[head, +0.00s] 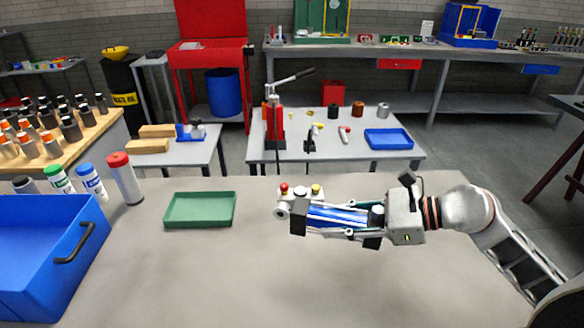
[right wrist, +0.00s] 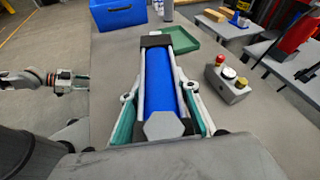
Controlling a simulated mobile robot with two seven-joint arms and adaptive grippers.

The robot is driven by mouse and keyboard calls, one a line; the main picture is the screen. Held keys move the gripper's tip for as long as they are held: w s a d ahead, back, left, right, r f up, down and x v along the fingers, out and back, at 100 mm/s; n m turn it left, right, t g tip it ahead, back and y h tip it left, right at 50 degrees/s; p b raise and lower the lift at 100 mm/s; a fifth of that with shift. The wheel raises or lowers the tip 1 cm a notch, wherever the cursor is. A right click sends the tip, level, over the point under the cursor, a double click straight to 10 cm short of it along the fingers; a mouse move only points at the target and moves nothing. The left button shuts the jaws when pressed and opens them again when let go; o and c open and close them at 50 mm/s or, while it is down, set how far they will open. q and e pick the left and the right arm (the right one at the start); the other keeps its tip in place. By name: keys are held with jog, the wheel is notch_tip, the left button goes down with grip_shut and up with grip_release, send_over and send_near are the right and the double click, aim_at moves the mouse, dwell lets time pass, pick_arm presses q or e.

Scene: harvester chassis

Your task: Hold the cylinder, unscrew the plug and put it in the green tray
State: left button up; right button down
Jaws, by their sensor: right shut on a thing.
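A blue cylinder (head: 335,215) with silver rods and a black end block (head: 299,216) lies level over the grey bench. It also shows in the right wrist view (right wrist: 159,85). My right gripper (right wrist: 162,105) is shut on it, one finger along each side. A silver hexagonal piece (right wrist: 164,126) sits at the cylinder's near end, close to the palm; I cannot tell if it is the plug. The green tray (head: 201,210) is empty, left of the cylinder. My left gripper (right wrist: 80,82) shows small at the left of the right wrist view, away from the cylinder; its jaws are unclear.
A grey box with red and yellow buttons (right wrist: 230,82) stands just behind the cylinder. A blue bin (head: 50,255) and several capped bottles (head: 125,180) stand on the left. The front middle of the bench is clear. Another table with a press (head: 273,125) is beyond.

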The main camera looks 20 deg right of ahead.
jog(key=a+f+n+g+y, duration=0.25)
jog(key=a+n+g, duration=0.6)
jog(key=a, duration=0.95)
notch_tip(320, 180, up, 9)
jog(key=m+t+b, duration=0.4)
jog(key=m+t, duration=0.1)
send_over(287, 273)
jog(key=shift+h, duration=0.35)
notch_tip(287, 273, down, 19)
jog(key=shift+f, duration=0.1)
jog(key=shift+f, duration=0.15)
jog(key=c, duration=1.7)
grip_release()
jog(key=shift+f, duration=0.2)
jog(key=shift+o, duration=0.9)
jog(key=shift+r, duration=0.15)
